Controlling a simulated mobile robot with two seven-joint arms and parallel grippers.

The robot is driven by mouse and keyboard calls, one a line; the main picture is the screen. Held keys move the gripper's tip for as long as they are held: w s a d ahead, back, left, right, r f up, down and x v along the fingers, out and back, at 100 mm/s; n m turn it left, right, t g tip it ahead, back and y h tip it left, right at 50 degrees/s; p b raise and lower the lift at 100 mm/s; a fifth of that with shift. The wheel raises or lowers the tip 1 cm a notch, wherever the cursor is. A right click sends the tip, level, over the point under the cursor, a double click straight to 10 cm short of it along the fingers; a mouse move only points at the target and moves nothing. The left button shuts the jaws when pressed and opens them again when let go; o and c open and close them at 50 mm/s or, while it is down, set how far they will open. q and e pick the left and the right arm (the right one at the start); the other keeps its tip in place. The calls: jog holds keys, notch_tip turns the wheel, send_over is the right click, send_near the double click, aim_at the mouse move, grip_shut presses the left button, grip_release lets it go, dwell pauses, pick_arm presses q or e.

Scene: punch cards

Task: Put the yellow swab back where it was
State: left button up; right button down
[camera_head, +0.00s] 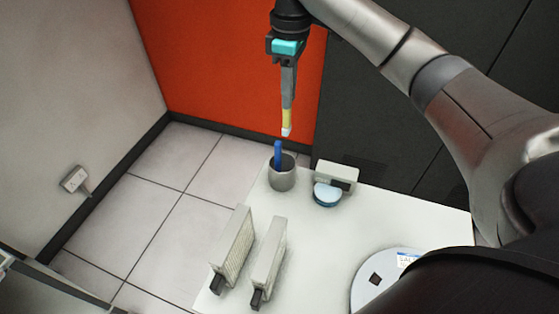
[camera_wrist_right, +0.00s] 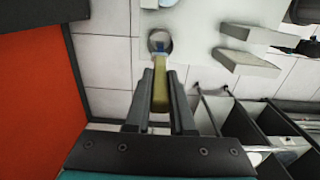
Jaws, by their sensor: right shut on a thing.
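The yellow swab (camera_head: 287,119) hangs upright with its white tip down, held at its upper part by my right gripper (camera_head: 288,92). In the right wrist view the yellow swab (camera_wrist_right: 160,88) sits between both fingers of the right gripper (camera_wrist_right: 161,100), which is shut on it. A grey cup (camera_head: 282,180) stands at the back left corner of the white table, below the swab. A blue swab (camera_head: 278,152) stands in the cup. The cup (camera_wrist_right: 160,36) also shows in the wrist view, beyond the swab's end. My left gripper is out of view.
A white device with a blue round part (camera_head: 327,194) stands right of the cup. Two pale upright blocks (camera_head: 233,247) (camera_head: 268,262) with dark ends stand at the table's (camera_head: 330,250) front left. A round white disc (camera_head: 372,262) lies at right. An orange wall panel (camera_head: 220,60) is behind.

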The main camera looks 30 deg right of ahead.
aim_at(289, 128)
jog(key=f, duration=0.5)
jog(key=s+f+b, duration=0.1)
jog(key=f, duration=0.1)
jog(key=shift+f, duration=0.2)
jog(key=f, duration=0.4)
jog(key=shift+w+f+b, duration=0.2)
jog(key=shift+f+b, duration=0.1)
jog(key=shift+f, duration=0.1)
notch_tip(289, 128, down, 6)
jog(key=shift+f+b, duration=0.25)
jog(key=shift+b, duration=0.25)
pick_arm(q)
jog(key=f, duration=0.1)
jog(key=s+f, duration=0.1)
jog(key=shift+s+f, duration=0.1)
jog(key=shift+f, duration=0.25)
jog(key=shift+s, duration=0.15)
pick_arm(e)
jog(key=c, duration=0.8)
grip_release()
jog(key=shift+o, duration=0.2)
jog(key=shift+r, duration=0.1)
pick_arm(q)
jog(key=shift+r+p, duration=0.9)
jog(key=shift+p, duration=0.05)
pick_arm(e)
notch_tip(289, 128, up, 12)
